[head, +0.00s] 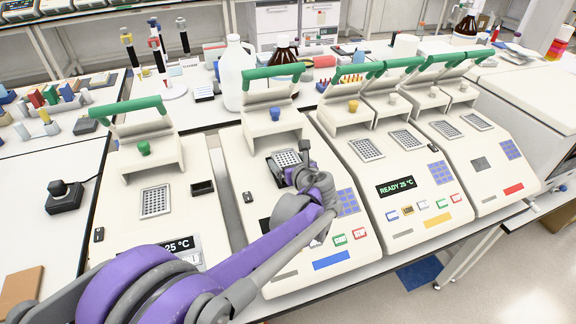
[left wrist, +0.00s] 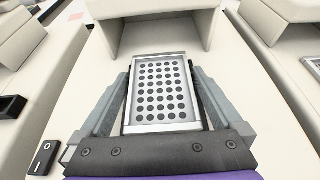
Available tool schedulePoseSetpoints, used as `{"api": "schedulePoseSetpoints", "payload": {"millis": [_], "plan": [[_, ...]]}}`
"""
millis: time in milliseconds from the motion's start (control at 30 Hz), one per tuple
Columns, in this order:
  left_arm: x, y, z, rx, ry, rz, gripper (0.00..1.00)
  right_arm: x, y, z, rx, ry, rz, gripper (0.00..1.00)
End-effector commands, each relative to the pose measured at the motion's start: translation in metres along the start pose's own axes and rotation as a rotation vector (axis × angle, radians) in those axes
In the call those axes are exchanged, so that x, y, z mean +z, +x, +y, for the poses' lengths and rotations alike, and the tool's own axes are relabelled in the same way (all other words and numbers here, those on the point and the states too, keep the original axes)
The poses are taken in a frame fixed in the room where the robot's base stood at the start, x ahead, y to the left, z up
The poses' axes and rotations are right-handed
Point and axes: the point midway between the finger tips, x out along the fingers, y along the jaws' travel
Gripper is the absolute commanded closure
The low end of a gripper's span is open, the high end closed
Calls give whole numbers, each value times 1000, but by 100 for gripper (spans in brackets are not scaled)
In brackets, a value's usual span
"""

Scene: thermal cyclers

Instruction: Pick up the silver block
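The silver block (head: 287,158) is a metal plate with rows of dark round holes, at the second thermal cycler (head: 237,150) from the left, below its raised green-handled lid. In the left wrist view the silver block (left wrist: 160,122) lies between the two grey fingers of my left gripper (left wrist: 163,80), one along each long side. The fingers look closed against it. In the head view my left gripper (head: 292,170) is over this cycler and partly hides the block's near side. The block appears slightly raised, with a dark opening beside it. My right gripper is not in view.
Neighbouring cyclers stand close on both sides, with similar hole plates (head: 155,201) and raised lids. A white jug (head: 236,75) and brown bottles (head: 283,52) stand behind. A black joystick-like device (head: 64,196) is on the left bench.

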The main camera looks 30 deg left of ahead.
Motion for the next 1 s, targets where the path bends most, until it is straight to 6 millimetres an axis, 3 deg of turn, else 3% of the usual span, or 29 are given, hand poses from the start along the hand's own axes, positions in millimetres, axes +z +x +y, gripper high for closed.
{"api": "schedulePoseSetpoints", "payload": {"millis": [67,533,867,1000], "plan": [[0,0,0,0,0,0,13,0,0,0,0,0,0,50],[0,0,0,0,-1,0,97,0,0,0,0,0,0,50],[3,-1,0,0,0,-1,100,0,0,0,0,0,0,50],[17,-7,0,0,0,-1,100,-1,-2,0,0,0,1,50]]}}
